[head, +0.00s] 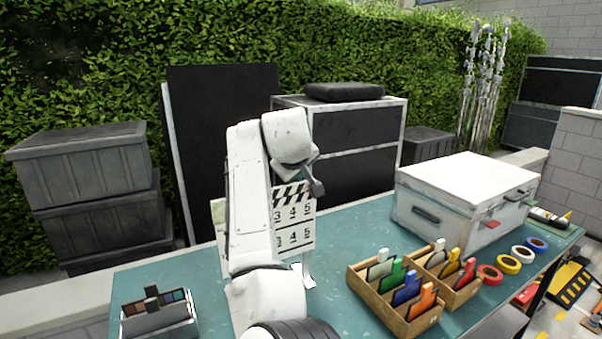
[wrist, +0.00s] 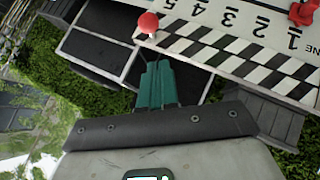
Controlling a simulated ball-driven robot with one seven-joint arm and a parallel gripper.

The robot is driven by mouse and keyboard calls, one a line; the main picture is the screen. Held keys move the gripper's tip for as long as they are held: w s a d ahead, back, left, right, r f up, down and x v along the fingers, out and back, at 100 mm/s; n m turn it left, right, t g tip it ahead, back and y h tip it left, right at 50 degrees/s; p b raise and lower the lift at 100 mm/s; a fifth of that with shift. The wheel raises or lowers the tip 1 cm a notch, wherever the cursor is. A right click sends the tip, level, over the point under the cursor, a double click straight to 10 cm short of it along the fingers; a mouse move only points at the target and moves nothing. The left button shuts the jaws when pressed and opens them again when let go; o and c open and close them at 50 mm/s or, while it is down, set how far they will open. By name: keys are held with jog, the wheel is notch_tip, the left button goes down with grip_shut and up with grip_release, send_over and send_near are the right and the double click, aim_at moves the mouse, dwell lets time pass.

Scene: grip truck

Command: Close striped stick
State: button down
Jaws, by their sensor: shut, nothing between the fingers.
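A white clapperboard (head: 294,238) with black numbers stands upright on the teal table, partly hidden behind my arm. Its black-and-white striped stick (head: 292,194) runs along its top. In the wrist view the board (wrist: 225,22) appears upside down, and the striped part (wrist: 235,58) shows two striped rows lying close together at the right. I cannot tell whether a gap remains between them. A red knob (wrist: 147,24) sits at the left end of the stripes. My gripper (wrist: 155,66) is shut and empty, its teal fingers near the red knob. In the head view my gripper (head: 317,188) is beside the board's upper right.
A wooden box (head: 408,325) with coloured clips, tape rolls (head: 509,264) and a white case (head: 462,195) stand to the right. A small palette box (head: 155,318) is at the front left. Clear table lies between the board and the case.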

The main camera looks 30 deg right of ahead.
jog(key=b+v, duration=0.3)
jog(key=v, duration=0.7)
jog(key=s+d+f+g, duration=0.1)
jog(key=s+d+f, duration=0.1)
jog(key=s+f, duration=0.65)
jog(key=s+d+f+m+g+y, duration=0.1)
jog(key=s+d+f, duration=0.15)
jog(key=f, duration=1.15)
jog(key=s+d+f+g, duration=0.1)
jog(key=s+f, duration=0.5)
jog(key=f, duration=0.5)
jog(key=s+a+f+g+y, duration=0.1)
jog(key=s+f, duration=0.4)
jog(key=s, duration=0.5)
jog(key=s+a+f+m+g+y, duration=0.1)
jog(key=s+a+f, duration=0.2)
jog(key=s, duration=0.6)
jog(key=s+a+f+g+y, duration=0.2)
jog(key=s+f, duration=0.5)
jog(key=s, duration=0.3)
jog(key=shift+s+m, duration=0.35)
jog(key=shift+m, duration=0.05)
